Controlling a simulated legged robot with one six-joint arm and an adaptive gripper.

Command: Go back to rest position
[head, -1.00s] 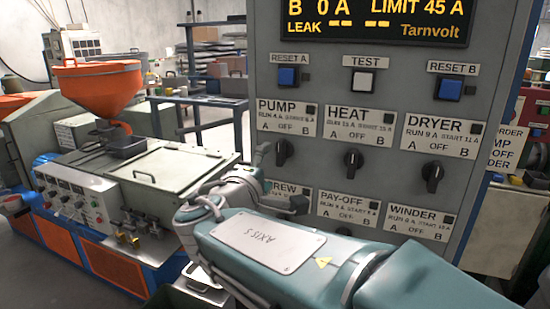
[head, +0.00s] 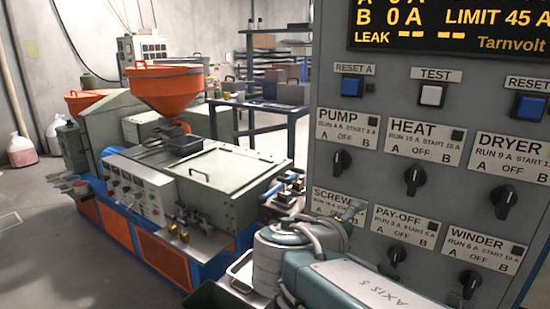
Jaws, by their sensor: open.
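My arm rises from the bottom right in the head view, its teal forearm cut off by the lower edge. My gripper (head: 345,216) shows only in part beyond the pale wrist, in front of the SCREW label. It looks open, with nothing seen in it. The grey control panel (head: 385,90) fills the right side. Its PUMP knob (head: 342,160), HEAT knob (head: 414,180) and DRYER knob (head: 505,200) point about straight up. The PAY-OFF knob (head: 395,257) and WINDER knob (head: 470,283) also show. The SCREW knob is hidden behind my gripper and wrist.
An extruder machine (head: 225,180) with an orange hopper (head: 165,88) stands left of my arm. A blue workbench (head: 260,103) and shelves are behind it. The panel is close on the right. Open floor (head: 35,240) lies at the far left.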

